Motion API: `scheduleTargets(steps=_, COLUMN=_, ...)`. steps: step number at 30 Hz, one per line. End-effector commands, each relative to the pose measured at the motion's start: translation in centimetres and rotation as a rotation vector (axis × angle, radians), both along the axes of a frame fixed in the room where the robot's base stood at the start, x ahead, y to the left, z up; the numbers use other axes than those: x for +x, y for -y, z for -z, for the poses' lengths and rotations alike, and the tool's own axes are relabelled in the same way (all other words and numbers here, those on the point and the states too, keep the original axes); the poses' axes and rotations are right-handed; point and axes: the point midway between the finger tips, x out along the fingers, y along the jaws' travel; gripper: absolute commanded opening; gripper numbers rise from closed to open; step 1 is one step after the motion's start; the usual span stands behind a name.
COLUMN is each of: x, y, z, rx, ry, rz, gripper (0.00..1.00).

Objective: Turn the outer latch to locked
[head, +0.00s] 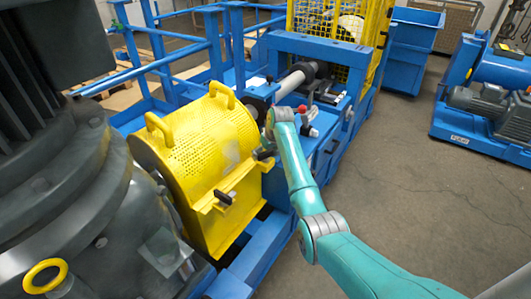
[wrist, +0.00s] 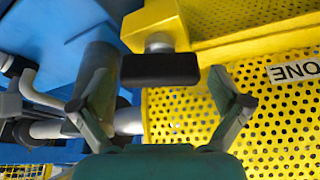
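The yellow perforated guard (head: 205,140) covers a round housing and has two carrying handles on top. One black latch handle (head: 225,197) sits on its front flange, nearer the big grey motor. A second black latch handle shows in the wrist view (wrist: 160,68), mounted on a metal stem under the yellow flange. It lies crosswise in the picture. My gripper (head: 267,143) is at the guard's far right end, by this second handle. In the wrist view my gripper (wrist: 161,88) is open, one finger either side of the handle, with visible gaps. I cannot tell which latch is the outer one.
The blue machine frame (head: 318,44) and a grey shaft (head: 295,80) stand behind my gripper. A red-knobbed lever (head: 301,109) is close to its right. A large grey motor (head: 60,170) fills the left.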

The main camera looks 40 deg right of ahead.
Motion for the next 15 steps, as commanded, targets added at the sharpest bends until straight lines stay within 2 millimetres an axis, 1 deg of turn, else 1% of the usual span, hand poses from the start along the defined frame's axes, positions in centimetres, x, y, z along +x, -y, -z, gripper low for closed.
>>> scheduleTargets(steps=1, x=0.01, y=0.0, z=-0.01, rx=0.0, ry=0.0, rz=0.0, gripper=0.85)
scheduleTargets(steps=2, x=0.0, y=0.0, z=-0.02, rx=0.0, ry=0.0, rz=0.0, gripper=0.78)
scheduleTargets(steps=3, x=0.0, y=0.0, z=-0.02, rx=0.0, ry=0.0, rz=0.0, gripper=0.68)
scheduleTargets(steps=6, x=0.0, y=0.0, z=-0.02, rx=0.0, ry=0.0, rz=0.0, gripper=0.44)
scheduleTargets(steps=11, x=0.0, y=0.02, z=-0.01, rx=0.0, ry=0.0, rz=-0.008, gripper=0.44)
scheduleTargets(steps=15, x=0.02, y=0.07, z=-0.02, rx=0.001, ry=-0.001, rz=-0.077, gripper=0.44)
